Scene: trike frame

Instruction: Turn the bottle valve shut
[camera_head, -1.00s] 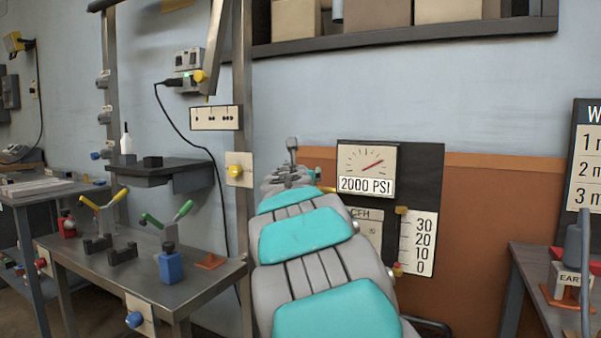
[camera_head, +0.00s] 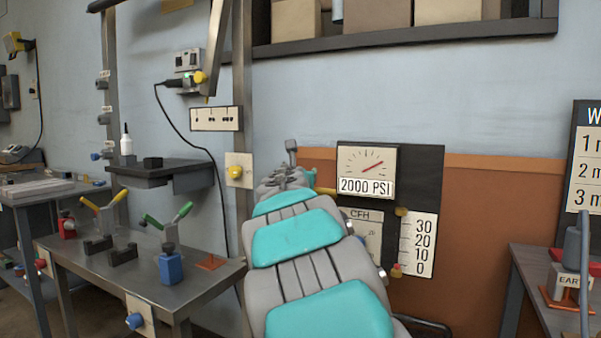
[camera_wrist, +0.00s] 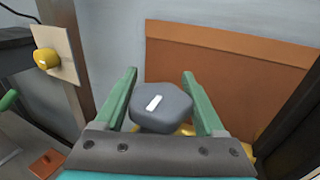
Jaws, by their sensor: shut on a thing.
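The bottle valve's grey knob (camera_wrist: 172,112), with a white mark on top, sits between the two green fingers of my gripper (camera_wrist: 159,73) in the wrist view. The fingers are shut on it from left and right. Yellow parts show below the knob, partly hidden by my gripper. In the head view my arm hides most of the gripper and valve. The gauge (camera_head: 367,172) beside it has a red needle pointing up-right and a label reading 2000 PSI.
A flow scale (camera_head: 418,245) marked 0 to 30 is right of the arm. A yellow knob on a plate (camera_head: 238,172) is on the post at left. A dark table is at right.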

